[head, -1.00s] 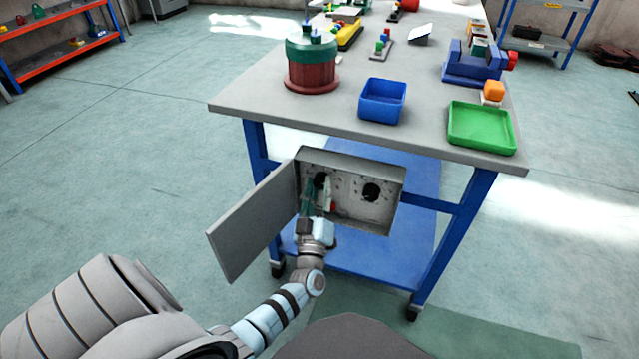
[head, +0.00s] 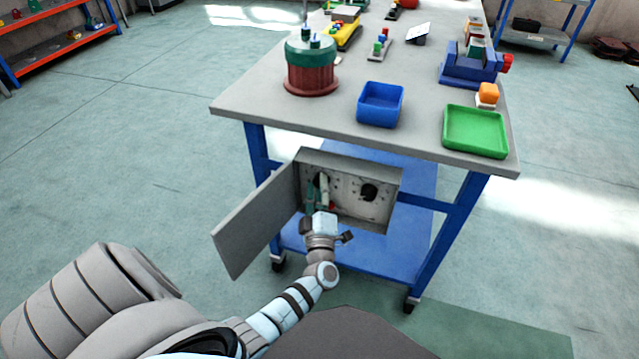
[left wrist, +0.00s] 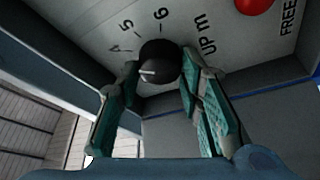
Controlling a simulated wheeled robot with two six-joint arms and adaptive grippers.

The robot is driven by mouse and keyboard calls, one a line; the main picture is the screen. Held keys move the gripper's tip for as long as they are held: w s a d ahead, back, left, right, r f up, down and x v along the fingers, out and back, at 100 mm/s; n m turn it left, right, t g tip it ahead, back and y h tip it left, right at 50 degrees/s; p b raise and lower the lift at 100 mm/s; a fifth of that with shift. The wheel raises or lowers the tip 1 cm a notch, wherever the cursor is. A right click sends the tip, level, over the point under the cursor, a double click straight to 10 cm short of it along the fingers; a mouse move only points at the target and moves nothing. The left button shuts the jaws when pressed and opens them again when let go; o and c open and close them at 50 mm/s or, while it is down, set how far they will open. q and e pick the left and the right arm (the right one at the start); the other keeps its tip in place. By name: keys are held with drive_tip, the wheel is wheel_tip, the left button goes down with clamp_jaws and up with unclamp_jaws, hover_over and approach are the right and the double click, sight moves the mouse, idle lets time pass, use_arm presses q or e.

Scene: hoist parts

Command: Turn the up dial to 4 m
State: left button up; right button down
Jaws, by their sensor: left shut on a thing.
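The up dial (left wrist: 160,62) is a black round knob on a pale panel in the left wrist view. The numbers 4, 5 and 6 and the words "up m" are printed around it. Its white pointer mark faces left in the picture, a little below the 4; any marks further round are hidden by a finger. My left gripper (left wrist: 160,82) has its green-padded fingers on both sides of the knob, shut on it. In the head view my left gripper (head: 320,194) reaches into the open grey box (head: 345,210) and partly covers the left dial. My right gripper is not in view.
The box door (head: 252,222) stands open to the left of my arm. A second black dial (head: 369,192) is at the box's right. A red button (left wrist: 254,4) is beside the "FREE" label. The table (head: 290,116) above carries a blue bin (head: 380,104) and green tray (head: 475,131).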

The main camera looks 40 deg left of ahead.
use_arm(q)
drive_tip(key=o, duration=1.2)
drive_tip(key=shift+w+d, duration=0.1)
drive_tip(key=shift+d, duration=0.05)
drive_tip(key=shift+c, duration=0.2)
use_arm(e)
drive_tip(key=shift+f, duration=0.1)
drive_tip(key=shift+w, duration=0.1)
